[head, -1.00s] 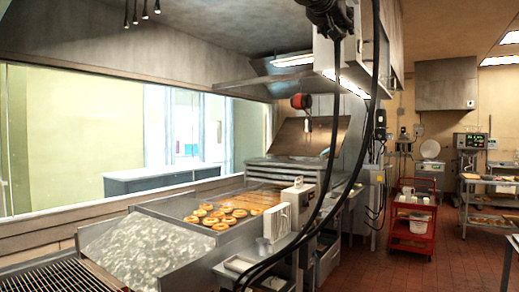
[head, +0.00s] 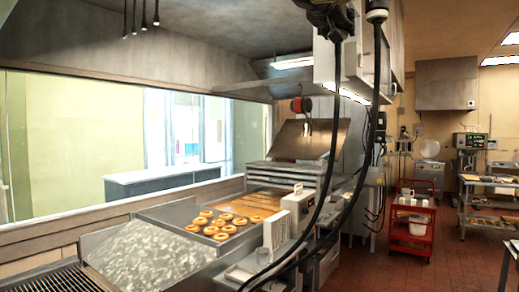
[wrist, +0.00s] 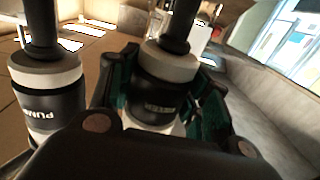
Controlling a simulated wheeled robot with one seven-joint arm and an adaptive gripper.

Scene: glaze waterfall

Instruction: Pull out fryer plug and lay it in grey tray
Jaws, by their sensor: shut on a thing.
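In the wrist view my gripper (wrist: 165,100) is shut around a black plug with a grey collar (wrist: 168,64) and a thick black cable. Its lettering is too unclear to read. A pale part shows beneath it, but I cannot tell whether the plug is seated. A second, similar plug (wrist: 47,92) stands apart to the left, with lettering like PUMP. In the head view my gripper (head: 330,16) is a dark shape at the top edge; the second plug (head: 377,14) is right of it. A pale tray (head: 240,273) lies low beside the fryer; I cannot tell whether it is the grey tray.
Two long black cables (head: 352,185) hang across the head view. The fryer (head: 255,204) holds several doughnuts, with a sloped metal bed (head: 150,250) in front. A red cart (head: 415,218) stands at the right on open tiled floor.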

